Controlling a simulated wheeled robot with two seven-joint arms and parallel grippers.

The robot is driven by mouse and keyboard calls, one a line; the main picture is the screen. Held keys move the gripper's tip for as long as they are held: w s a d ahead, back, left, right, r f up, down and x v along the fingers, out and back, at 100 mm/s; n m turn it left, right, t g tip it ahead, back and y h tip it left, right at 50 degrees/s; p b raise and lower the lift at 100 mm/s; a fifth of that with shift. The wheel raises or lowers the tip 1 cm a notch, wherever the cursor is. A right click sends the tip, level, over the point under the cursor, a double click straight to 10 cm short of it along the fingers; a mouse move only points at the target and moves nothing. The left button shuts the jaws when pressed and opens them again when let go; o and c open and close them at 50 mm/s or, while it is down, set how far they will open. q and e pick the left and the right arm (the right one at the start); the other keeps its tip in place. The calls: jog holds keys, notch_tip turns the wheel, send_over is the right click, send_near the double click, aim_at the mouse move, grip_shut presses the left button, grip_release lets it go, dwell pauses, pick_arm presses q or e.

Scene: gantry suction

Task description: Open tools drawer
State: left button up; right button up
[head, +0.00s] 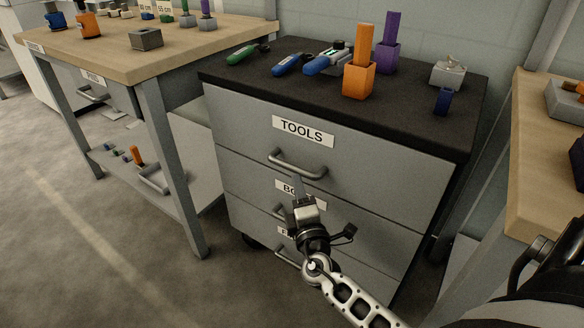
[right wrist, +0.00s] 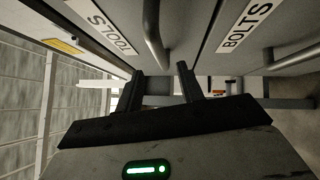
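The drawer labelled TOOLS (head: 235,115) is the top drawer of a grey cabinet. Its front looks flush with the drawers below, so it appears closed. Its bar handle (head: 297,168) sits below the label; the handle (right wrist: 152,35) also shows in the right wrist view. My right gripper (head: 298,185) is just below this handle in the head view. In the right wrist view its two fingers (right wrist: 160,80) are apart with nothing between them, and the handle lies just beyond the tips. Contact cannot be told. My left gripper is not in view.
The BOLTS drawer (head: 240,183) and another drawer lie below, partly hidden by my right arm. The black cabinet top (head: 300,85) carries several tools, an orange holder (head: 359,82) and a purple holder (head: 387,58). Wooden benches stand left (head: 100,60) and right (head: 530,150). Floor at left is clear.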

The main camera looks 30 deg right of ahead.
aim_at(292, 166)
jog(key=x, duration=0.7)
jog(key=shift+w+d, duration=0.1)
jog(key=shift+w, duration=0.2)
grip_shut()
